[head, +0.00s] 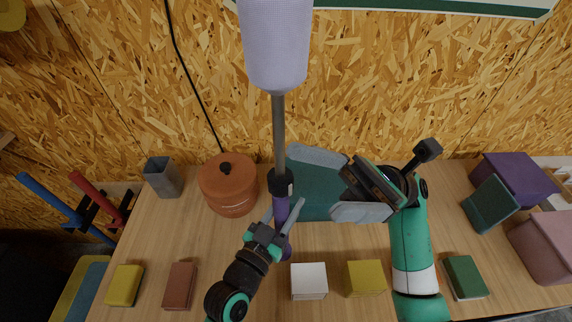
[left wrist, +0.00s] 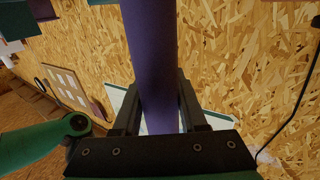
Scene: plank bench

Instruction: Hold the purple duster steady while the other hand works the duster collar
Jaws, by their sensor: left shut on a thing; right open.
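The purple duster stands upright, with a pale lavender head (head: 274,45) at the top and a bare metal shaft (head: 279,130) below it. The black duster collar (head: 281,184) sits between the shaft and the purple handle (head: 281,208). My left gripper (head: 279,216) is shut on the handle below the collar. In the left wrist view the handle (left wrist: 154,65) runs between the two dark fingers (left wrist: 160,115). My right gripper (head: 311,182) is open and empty, just right of the collar, its two grey fingers spread apart. I see no contact between it and the collar.
An orange-brown lidded pot (head: 228,186) and a grey cup (head: 163,177) stand left of the duster. A teal box (head: 312,205) is behind my right gripper. White (head: 309,281) and yellow (head: 366,278) blocks lie in front. Purple (head: 514,178) and pink (head: 540,245) boxes are at right.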

